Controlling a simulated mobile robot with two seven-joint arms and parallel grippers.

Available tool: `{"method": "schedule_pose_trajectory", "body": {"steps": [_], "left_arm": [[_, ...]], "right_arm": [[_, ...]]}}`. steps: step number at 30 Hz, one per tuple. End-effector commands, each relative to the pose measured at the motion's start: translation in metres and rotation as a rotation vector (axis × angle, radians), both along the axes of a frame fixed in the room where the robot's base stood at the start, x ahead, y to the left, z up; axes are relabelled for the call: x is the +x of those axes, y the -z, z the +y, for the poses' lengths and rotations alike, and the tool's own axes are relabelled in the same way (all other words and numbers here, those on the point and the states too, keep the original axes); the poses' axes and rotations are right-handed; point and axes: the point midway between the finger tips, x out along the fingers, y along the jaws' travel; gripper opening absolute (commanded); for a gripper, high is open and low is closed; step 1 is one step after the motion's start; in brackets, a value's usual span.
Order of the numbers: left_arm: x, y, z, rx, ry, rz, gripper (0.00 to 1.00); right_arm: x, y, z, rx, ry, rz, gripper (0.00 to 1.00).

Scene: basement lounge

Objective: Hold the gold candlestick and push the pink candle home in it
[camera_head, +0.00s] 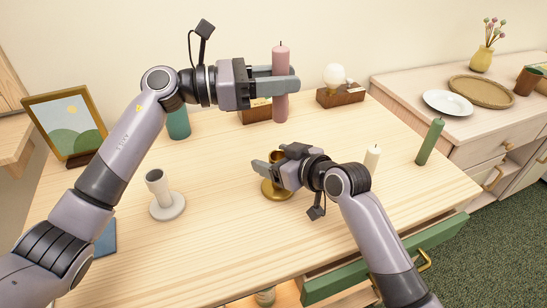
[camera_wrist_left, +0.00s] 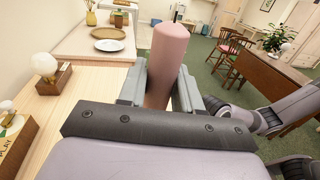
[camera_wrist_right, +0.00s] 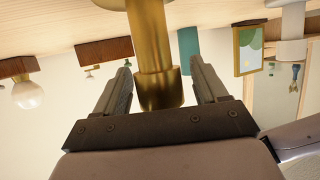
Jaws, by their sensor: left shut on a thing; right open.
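The pink candle (camera_head: 281,107) is upright in the air over the back of the table, with my left gripper (camera_head: 290,82) shut on its middle. It also rises between the jaws in the left wrist view (camera_wrist_left: 170,50). The gold candlestick (camera_head: 272,192) stands on the table, partly hidden by my right gripper (camera_head: 266,167). In the right wrist view, which is upside down, the candlestick's stem and cup (camera_wrist_right: 155,60) are between the two open fingers, with gaps on both sides. The candle is higher than the candlestick and farther back, apart from it.
A white candlestick (camera_head: 162,195) stands left, a cream candle (camera_head: 372,158) and a green candle (camera_head: 430,142) right. At the back are a teal cup (camera_head: 178,122), a bulb lamp (camera_head: 336,77) and a picture frame (camera_head: 66,125). A green drawer (camera_head: 345,275) is open at the front.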

Motion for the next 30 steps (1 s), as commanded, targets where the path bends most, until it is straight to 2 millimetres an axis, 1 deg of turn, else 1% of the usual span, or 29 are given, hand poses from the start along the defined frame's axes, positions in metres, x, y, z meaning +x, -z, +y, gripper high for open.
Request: {"method": "schedule_pose_trajectory", "body": {"steps": [4,13,14,15,17,18,19,25,30], "left_arm": [[0.000,0.000,0.000,-0.001,0.000,0.000,0.03],[0.000,0.000,0.000,-0.001,0.000,0.000,0.03],[0.000,0.000,0.000,-0.001,0.000,0.000,0.03],[0.000,0.000,0.000,-0.001,0.000,0.000,0.03],[0.000,0.000,0.000,-0.001,0.000,0.000,0.03],[0.000,0.000,0.000,-0.001,0.000,0.000,0.03],[0.000,0.000,0.000,-0.001,0.000,0.000,0.03],[0.000,0.002,0.000,0.000,-0.001,0.001,0.03],[0.000,0.015,0.000,0.000,-0.005,0.003,0.03]], "right_arm": [[0.004,0.003,0.004,-0.001,0.000,0.001,0.72],[0.005,0.003,0.005,-0.001,0.000,0.000,0.72],[0.005,0.003,0.005,-0.001,0.000,0.000,0.66],[0.005,0.003,0.005,-0.001,0.000,0.000,0.53],[0.005,0.003,0.005,-0.001,0.000,0.000,0.33],[0.005,0.003,0.005,-0.001,0.000,0.000,0.20],[0.005,0.003,0.005,-0.001,0.000,0.000,0.12],[0.005,0.003,0.005,-0.001,0.000,0.000,0.12],[0.005,0.003,0.004,-0.001,0.000,0.000,0.12]]}}
